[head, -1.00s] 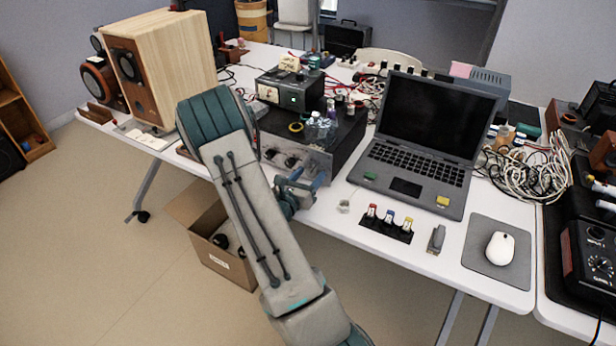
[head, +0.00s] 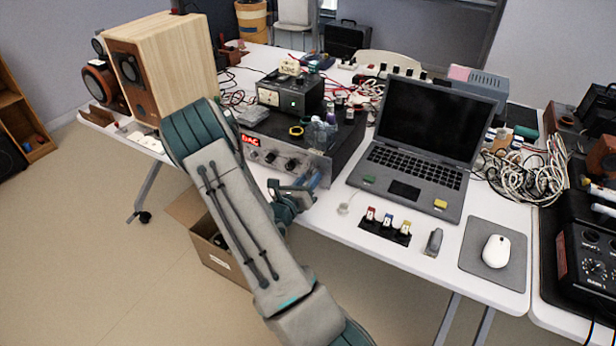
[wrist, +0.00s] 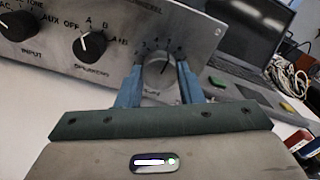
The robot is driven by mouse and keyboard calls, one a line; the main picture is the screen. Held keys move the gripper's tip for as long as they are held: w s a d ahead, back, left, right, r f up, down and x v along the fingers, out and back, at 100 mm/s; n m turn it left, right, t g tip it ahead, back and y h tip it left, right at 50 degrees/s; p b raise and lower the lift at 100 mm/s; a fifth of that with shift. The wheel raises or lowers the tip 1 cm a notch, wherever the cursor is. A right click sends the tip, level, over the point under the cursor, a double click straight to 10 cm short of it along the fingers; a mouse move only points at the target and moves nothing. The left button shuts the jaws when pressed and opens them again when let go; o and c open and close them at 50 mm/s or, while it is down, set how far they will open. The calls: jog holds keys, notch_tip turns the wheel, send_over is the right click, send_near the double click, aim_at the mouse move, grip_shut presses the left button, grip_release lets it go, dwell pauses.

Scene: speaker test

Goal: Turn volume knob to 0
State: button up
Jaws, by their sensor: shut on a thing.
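The amplifier (head: 345,147) is a dark box with a silver front panel, standing on the white table. In the wrist view its panel (wrist: 120,22) fills the upper left. The volume knob (wrist: 159,71) is a round silver knob at the panel's right end, with a scale around it and a dark mark pointing up and slightly right. My gripper (wrist: 160,78) has its blue fingers shut on the knob, one on each side. In the head view my gripper (head: 312,181) is at the right end of the panel, and the knob is hard to make out there.
Two black knobs, the input selector (wrist: 17,24) and the speakers selector (wrist: 90,45), sit left of the volume knob. A laptop (head: 425,140) stands close to the right. A small meter box (head: 290,92) and bottles rest on the amplifier. An open carton (head: 205,245) is below the table edge.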

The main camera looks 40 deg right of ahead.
jog(key=n+p, duration=0.5)
jog(key=n, duration=0.2)
jog(key=shift+r+p, duration=0.2)
jog(key=shift+p, duration=0.15)
jog(key=n+p, duration=0.4)
jog(key=n, duration=0.2)
jog(key=shift+n, duration=0.4)
jog(key=n+p, duration=0.1)
jog(key=n, duration=0.2)
jog(key=shift+n+p, duration=0.3)
jog(key=shift+p, duration=0.05)
jog(key=n+p, duration=0.1)
jog(key=n, duration=0.2)
jog(key=shift+f+n, duration=0.1)
jog(key=shift+n, duration=0.2)
jog(key=n, duration=0.3)
jog(key=shift+n, duration=1.8)
jog(key=shift+f, duration=0.1)
jog(key=o, duration=1)
jog(key=shift+c, duration=0.2)
